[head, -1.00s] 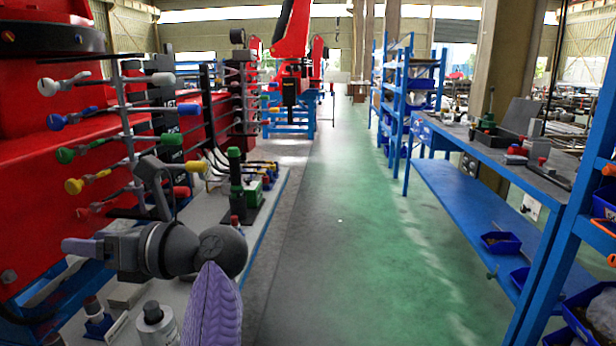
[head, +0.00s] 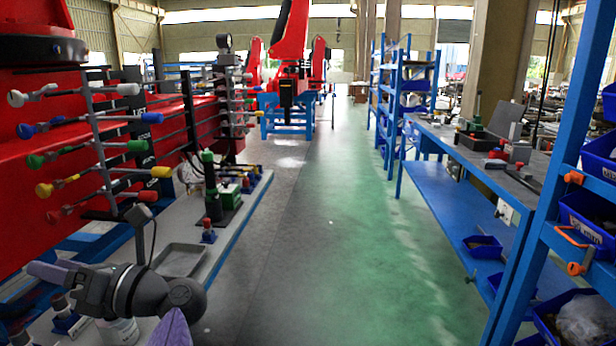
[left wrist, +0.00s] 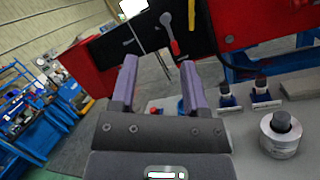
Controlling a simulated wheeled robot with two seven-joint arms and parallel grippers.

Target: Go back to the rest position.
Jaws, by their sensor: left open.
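My left gripper (head: 38,270) is at the lower left of the head view, in front of the red crane stand and over the grey platform's near part. In the left wrist view its two purple fingers (left wrist: 160,70) stand apart with nothing between them. My right gripper is in neither view.
A rack of coloured levers (head: 95,130) stands close beyond my left arm. A grey tray (head: 180,260) and a green-topped device (head: 210,185) sit on the platform. A grey cylinder (left wrist: 281,135) stands near the gripper. Blue shelving (head: 540,200) lines the right; the green aisle (head: 330,250) is clear.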

